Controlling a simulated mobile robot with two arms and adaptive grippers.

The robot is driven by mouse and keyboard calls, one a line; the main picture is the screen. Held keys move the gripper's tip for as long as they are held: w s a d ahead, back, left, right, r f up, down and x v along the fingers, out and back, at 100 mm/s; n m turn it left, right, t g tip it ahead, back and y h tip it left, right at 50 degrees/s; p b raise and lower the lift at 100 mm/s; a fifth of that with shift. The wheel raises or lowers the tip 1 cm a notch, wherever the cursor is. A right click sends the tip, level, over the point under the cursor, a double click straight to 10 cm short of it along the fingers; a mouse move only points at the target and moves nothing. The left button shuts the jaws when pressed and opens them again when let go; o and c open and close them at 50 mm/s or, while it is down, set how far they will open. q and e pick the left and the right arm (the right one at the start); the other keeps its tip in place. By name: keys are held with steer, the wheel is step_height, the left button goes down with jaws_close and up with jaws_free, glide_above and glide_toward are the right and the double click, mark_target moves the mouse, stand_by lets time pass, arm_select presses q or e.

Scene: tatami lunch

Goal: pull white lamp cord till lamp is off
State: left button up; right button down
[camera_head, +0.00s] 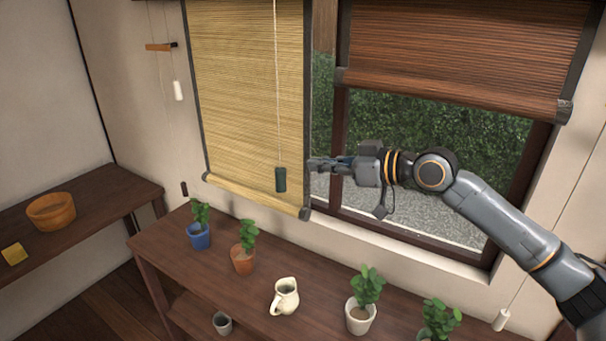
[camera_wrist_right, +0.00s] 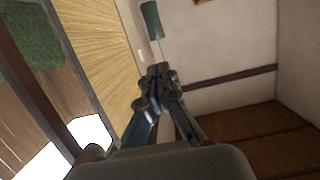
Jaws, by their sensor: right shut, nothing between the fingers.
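A pale cord (camera_head: 277,80) hangs in front of the lowered blind, with a dark green cylindrical pull (camera_head: 280,180) at its end. The green pull also shows in the right wrist view (camera_wrist_right: 152,20), beyond the fingertips. A white pull (camera_head: 178,91) hangs on a thin cord by the left wall, and another white pull (camera_head: 501,319) hangs at lower right. Which cord belongs to the lamp I cannot tell; no lamp is in view. My right gripper (camera_head: 313,164) is shut and empty, just right of the green pull and apart from it. My left gripper is not in view.
A dark wooden table (camera_head: 200,270) below the window holds several potted plants and a cream jug (camera_head: 285,297). A raised brown blind (camera_head: 460,60) hangs at right. A side shelf (camera_head: 95,215) holds a wooden bowl (camera_head: 52,210) and a yellow block (camera_head: 14,254).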

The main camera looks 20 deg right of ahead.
steer(key=shift+v, duration=1.05)
stand_by(0.9)
